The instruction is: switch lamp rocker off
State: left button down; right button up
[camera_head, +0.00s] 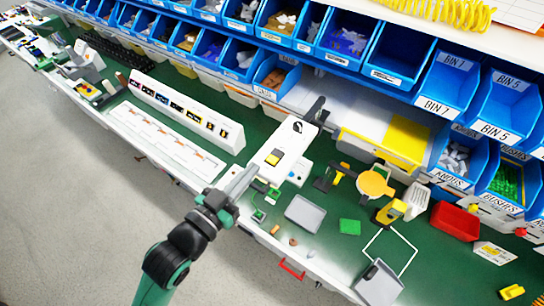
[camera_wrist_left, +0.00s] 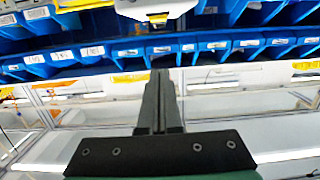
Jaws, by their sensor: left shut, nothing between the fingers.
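A white switch box (camera_head: 262,178) stands on the green bench top in the head view. It has a yellow rocker (camera_head: 273,157) with a dark surround and a black rotary knob (camera_head: 298,127) further back. My left gripper (camera_head: 251,171) reaches in from the lower left, its fingertips at the near left side of the box, short of the rocker in the picture. Contact cannot be told. In the left wrist view its fingers (camera_wrist_left: 160,74) are shut together with nothing between them. The rocker's tilt is too small to read. My right gripper does not show.
A long white panel with coloured switches (camera_head: 185,108) stands left of the box. A grey tray (camera_head: 305,213) and a green block (camera_head: 350,226) lie to the right. Blue bins (camera_head: 400,50) line the back. The grey floor (camera_head: 90,190) in front is clear.

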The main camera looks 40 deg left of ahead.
pick_arm(q)
jog(key=shift+w+a+f+b, duration=0.15)
jog(key=shift+w+f+b, duration=0.15)
jog(key=shift+w+b, duration=0.35)
jog(key=p, duration=0.2)
send_over(272, 161)
jog(key=shift+s+f, duration=0.1)
jog(key=shift+s, duration=0.15)
jog(key=f+b, duration=0.1)
jog(key=f, duration=0.2)
jog(key=shift+w, duration=0.2)
jog(key=shift+w+f, duration=0.1)
jog(key=shift+f, duration=0.45)
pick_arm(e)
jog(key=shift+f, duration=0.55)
